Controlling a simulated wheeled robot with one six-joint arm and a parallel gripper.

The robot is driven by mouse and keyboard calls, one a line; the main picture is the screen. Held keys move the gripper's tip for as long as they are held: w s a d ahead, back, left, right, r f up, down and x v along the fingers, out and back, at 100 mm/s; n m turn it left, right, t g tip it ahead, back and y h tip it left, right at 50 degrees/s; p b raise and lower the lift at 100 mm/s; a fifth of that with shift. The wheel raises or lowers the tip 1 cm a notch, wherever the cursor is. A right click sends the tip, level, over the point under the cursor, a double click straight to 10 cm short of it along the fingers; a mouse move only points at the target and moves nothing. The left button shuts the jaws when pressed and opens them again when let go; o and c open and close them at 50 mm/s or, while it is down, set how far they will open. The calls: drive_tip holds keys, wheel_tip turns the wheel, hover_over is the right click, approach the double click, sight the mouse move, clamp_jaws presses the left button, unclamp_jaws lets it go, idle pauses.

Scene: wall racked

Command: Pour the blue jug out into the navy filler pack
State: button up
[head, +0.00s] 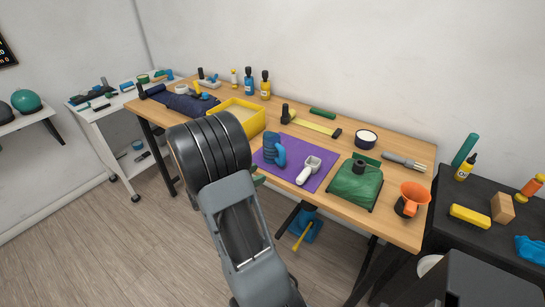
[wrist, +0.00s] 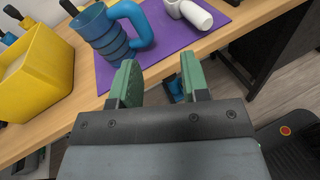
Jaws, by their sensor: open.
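The blue jug (head: 271,148), ribbed with a thick side handle, stands upright on a purple mat (head: 290,171). In the wrist view the jug (wrist: 104,35) is just beyond my fingertips, its handle to the right. My gripper (wrist: 160,82) is open and empty, its green fingers apart and not touching the jug. In the head view my arm hides most of the gripper. A dark navy, flat, cloth-like item (head: 184,102) lies at the table's far left; I cannot tell whether it is the navy filler pack. The jug's contents are not visible.
A yellow bin (head: 238,117) stands left of the jug, and a white scoop (head: 308,170) lies right of it on the mat. A green pack with a black neck (head: 356,185) and an orange funnel (head: 413,194) are farther right. Several bottles stand behind the bin.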

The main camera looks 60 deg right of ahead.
sight(280, 159)
drive_tip(key=d+n, duration=0.1)
drive_tip(key=d, duration=0.2)
drive_tip(key=d+f+n+t+h, duration=0.1)
drive_tip(key=d, duration=0.2)
drive_tip(key=d+f+n+h, duration=0.1)
drive_tip(key=d, duration=0.3)
drive_tip(key=shift+s+f, duration=0.1)
drive_tip(key=shift+f, duration=0.05)
drive_tip(key=shift+f+p+x, duration=0.15)
drive_tip(key=shift+p+x, duration=0.25)
drive_tip(key=shift+x, duration=1.15)
drive_tip(key=shift+f+p+x, duration=0.15)
drive_tip(key=shift+p+x, duration=0.2)
drive_tip(key=shift+x, duration=1.25)
drive_tip(key=shift+c, duration=0.3)
clamp_jaws()
drive_tip(key=shift+r, duration=0.1)
